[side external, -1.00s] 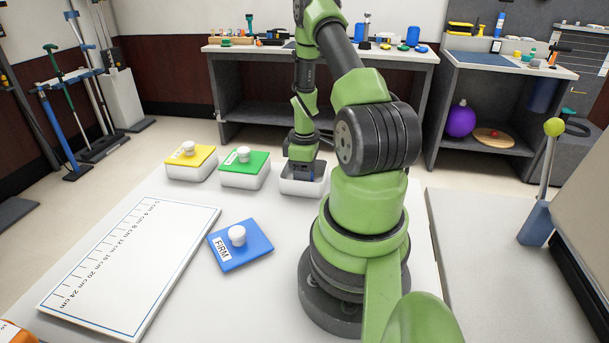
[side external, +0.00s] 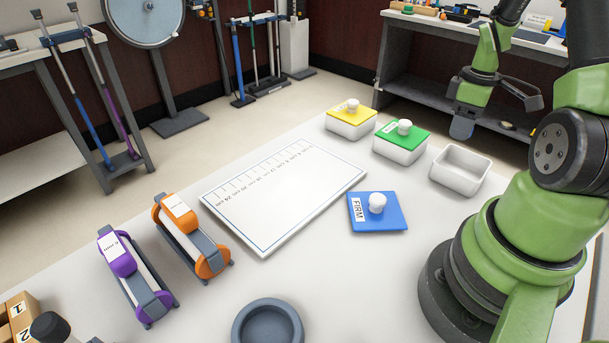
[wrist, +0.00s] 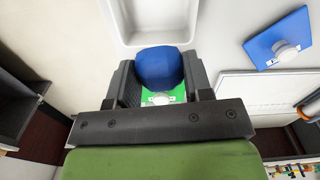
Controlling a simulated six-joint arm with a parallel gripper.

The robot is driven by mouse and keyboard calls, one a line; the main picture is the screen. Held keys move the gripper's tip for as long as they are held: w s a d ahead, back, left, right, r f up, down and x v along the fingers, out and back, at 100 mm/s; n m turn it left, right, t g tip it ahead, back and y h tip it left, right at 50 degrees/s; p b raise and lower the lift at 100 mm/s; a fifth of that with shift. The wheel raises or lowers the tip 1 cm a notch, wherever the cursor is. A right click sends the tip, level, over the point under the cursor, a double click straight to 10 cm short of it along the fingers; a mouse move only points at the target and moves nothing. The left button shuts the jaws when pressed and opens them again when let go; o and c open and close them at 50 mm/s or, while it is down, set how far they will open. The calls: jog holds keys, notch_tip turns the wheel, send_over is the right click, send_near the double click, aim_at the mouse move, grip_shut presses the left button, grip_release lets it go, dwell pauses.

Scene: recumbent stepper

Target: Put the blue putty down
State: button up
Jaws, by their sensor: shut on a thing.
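My gripper (wrist: 159,78) is shut on the blue putty (wrist: 157,64), a rounded lump between its two fingers in the wrist view. In the side view my gripper (side external: 464,118) is raised above the table's far edge, with the blue putty (side external: 461,129) at its lower end. The open white tub (side external: 460,170) stands below it and looks empty; it also shows in the wrist view (wrist: 150,38). The blue lid (side external: 388,223) marked FIRM, with a white knob, lies on the table to the left of the tub.
A green-lidded tub (side external: 400,148) and a yellow-lidded tub (side external: 350,123) stand left of the open tub. A white measuring board (side external: 285,195) lies flat at table centre. Orange (side external: 190,240) and purple (side external: 135,275) devices and a grey round dish (side external: 267,322) are nearer. Bare table surrounds the blue lid.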

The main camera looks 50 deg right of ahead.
jog(key=w+a+n, duration=0.6)
jog(key=w, duration=0.5)
jog(key=n, duration=1.1)
send_over(286, 184)
notch_tip(286, 184, down, 5)
jog(key=shift+f, duration=2)
jog(key=o, duration=0.9)
jog(key=shift+f, duration=0.15)
